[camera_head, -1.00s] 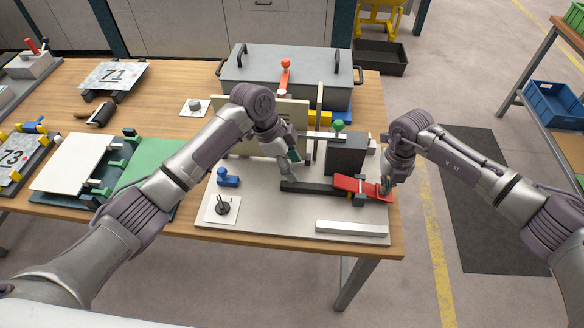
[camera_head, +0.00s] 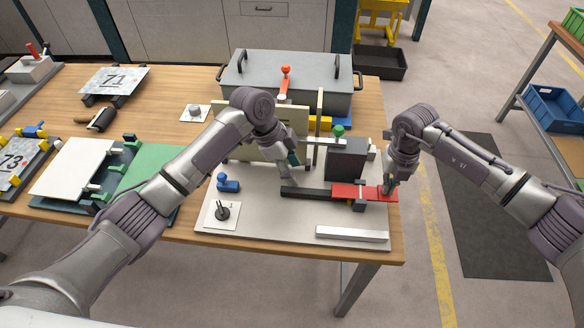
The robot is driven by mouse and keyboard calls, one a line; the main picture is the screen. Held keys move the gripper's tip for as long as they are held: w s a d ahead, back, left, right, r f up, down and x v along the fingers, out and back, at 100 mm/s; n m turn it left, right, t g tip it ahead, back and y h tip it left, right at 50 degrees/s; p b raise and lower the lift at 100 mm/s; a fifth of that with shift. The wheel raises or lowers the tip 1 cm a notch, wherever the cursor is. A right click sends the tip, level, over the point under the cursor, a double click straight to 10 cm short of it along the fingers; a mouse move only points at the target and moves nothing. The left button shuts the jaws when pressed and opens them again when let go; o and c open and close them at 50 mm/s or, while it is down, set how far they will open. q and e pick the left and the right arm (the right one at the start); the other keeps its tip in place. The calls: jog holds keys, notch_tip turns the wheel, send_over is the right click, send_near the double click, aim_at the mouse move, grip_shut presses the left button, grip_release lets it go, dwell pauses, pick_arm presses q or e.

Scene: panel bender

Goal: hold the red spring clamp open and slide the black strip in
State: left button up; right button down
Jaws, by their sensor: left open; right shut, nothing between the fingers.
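The red spring clamp (camera_head: 346,188) lies nearly level at the front right of the grey board, in front of a dark block. The black strip (camera_head: 305,193) lies flat to its left, and its right end meets the clamp's left end. I cannot tell how far it reaches under the red jaw. My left gripper (camera_head: 289,180) is open above the strip's left part; whether its fingers touch the strip is unclear. My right gripper (camera_head: 388,190) is shut and empty at the clamp's right end; contact there is unclear.
The dark block (camera_head: 346,159) and a green knob (camera_head: 339,131) stand behind the clamp. A pale bar (camera_head: 352,234) lies in front. A blue clamp piece (camera_head: 228,183) and a small joystick plate (camera_head: 222,213) are at the left. A grey lidded box (camera_head: 288,82) stands behind.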

jog(key=shift+r, duration=3.1)
pick_arm(q)
jog(key=shift+s, duration=0.1)
pick_arm(e)
jog(key=shift+f, duration=0.1)
